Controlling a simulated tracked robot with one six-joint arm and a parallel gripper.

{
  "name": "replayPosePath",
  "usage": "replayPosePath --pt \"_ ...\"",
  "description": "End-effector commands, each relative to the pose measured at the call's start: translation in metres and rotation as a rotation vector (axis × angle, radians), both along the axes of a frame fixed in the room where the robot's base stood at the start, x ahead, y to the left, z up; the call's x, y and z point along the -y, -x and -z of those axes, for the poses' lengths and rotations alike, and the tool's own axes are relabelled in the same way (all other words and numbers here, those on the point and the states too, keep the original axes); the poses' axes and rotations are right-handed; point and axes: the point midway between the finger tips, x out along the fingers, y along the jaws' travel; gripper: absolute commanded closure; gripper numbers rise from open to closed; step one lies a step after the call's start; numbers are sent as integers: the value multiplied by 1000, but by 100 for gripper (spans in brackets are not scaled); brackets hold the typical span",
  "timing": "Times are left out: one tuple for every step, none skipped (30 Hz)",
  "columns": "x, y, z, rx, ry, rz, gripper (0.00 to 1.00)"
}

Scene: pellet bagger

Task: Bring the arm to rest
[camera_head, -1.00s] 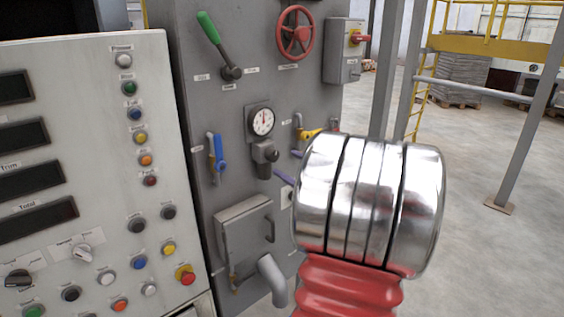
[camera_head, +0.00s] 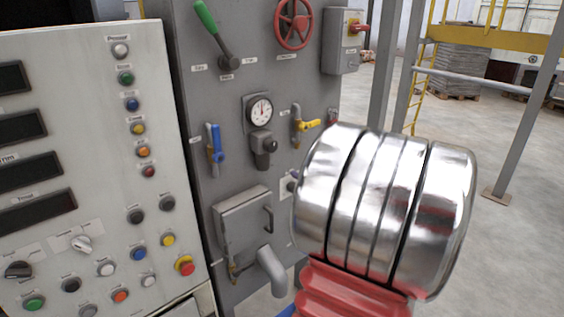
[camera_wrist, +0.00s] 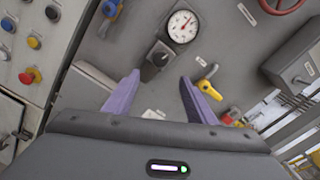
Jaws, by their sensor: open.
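My gripper (camera_wrist: 163,98) shows in the wrist view with its two purple fingers spread apart, open and with nothing between them. Beyond the fingers is the grey valve panel, with the round gauge (camera_wrist: 182,26) and the black knob (camera_wrist: 158,56) above the gap. The yellow-handled valve (camera_wrist: 208,83) lies just beyond the right finger. In the head view my shiny arm link and red bellows cover the lower right of the panel, and my gripper is mostly hidden behind them.
The grey panel (camera_head: 228,110) carries a green lever (camera_head: 206,17), a red handwheel (camera_head: 293,24), a blue-handled valve (camera_head: 217,143) and a hatch box (camera_head: 241,222). A button console (camera_head: 95,120) stands at left.

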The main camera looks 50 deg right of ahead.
Motion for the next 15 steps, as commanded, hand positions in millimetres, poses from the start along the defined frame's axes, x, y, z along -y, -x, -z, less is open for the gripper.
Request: replayPosePath --pt "0 0 0 0 0 0 49" --pt "0 0 0 0 0 0 49" --pt "0 0 0 0 0 0 49" --pt "0 0 0 0 0 0 49" --pt "0 0 0 0 0 0 49" --pt "0 0 0 0 0 0 49" --pt "0 0 0 0 0 0 49" --pt "0 0 0 0 0 0 49" --pt "0 -1 0 -1 1 -1 49" --pt "-1 -1 0 -2 2 -3 49" --pt "-3 -3 0 -6 3 -9 49" --pt "-7 -6 1 -12 7 -18 49" --pt "-11 -9 1 -20 11 -29 49" --pt "-16 -14 1 -28 16 -44 49" --pt "-24 -21 3 -44 26 -67 49"
